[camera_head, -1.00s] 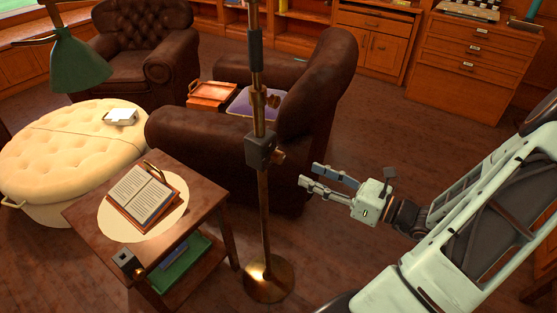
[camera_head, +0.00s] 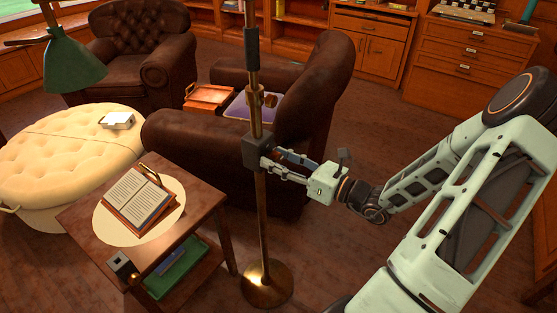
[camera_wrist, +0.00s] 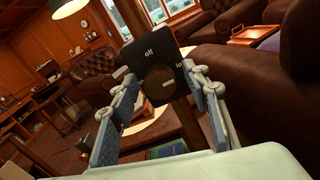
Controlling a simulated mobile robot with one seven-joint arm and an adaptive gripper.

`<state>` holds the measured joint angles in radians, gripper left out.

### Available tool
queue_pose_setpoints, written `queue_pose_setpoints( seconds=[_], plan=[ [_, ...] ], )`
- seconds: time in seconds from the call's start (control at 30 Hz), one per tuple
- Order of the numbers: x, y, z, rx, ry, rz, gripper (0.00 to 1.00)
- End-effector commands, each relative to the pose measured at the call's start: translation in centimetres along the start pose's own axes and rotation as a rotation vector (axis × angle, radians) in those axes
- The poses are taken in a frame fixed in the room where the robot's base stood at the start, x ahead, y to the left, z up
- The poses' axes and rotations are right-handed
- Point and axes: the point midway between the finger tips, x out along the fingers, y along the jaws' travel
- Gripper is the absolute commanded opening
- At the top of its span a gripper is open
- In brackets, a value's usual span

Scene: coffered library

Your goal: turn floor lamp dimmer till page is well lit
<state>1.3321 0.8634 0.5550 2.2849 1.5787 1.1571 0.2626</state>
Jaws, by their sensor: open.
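The floor lamp has a brass pole (camera_head: 262,215) and a green shade (camera_head: 75,65) at upper left. A dark dimmer box (camera_head: 257,150) sits on the pole. The wrist view shows the box face (camera_wrist: 152,53) marked "off" and "lo", with a round brown knob (camera_wrist: 160,86). My gripper (camera_head: 272,158) is open at the box's right side. In the wrist view its fingers stand on either side of the knob; I cannot tell whether they touch it. The open book (camera_head: 140,199) lies on a pale round patch on the side table, its pages readable as pale with dark lines.
The side table (camera_head: 88,232) stands left of the pole, with a small dark box (camera_head: 122,265) at its front corner. A brown leather armchair (camera_head: 315,90) is close behind the pole and gripper. A cream ottoman (camera_head: 60,150) is at left.

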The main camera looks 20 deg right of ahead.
Motion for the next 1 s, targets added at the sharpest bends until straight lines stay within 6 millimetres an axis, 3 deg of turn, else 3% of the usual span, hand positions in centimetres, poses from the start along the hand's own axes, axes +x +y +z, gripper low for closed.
queue_pose_setpoints(
  seconds=[0.1, 0.5, 0.77, 1.0],
  plan=[
    [-0.02, 0.0, 0.0, 0.0, 0.0, 0.0, 0.43],
    [-0.05, 0.0, 0.0, 0.0, 0.0, 0.0, 0.01],
    [-0.05, 0.06, 0.2, 0.033, 0.0, 0.0, 0.01],
    [0.01, 0.22, 0.55, 0.165, 0.001, 0.002, 0.01]
  ],
)
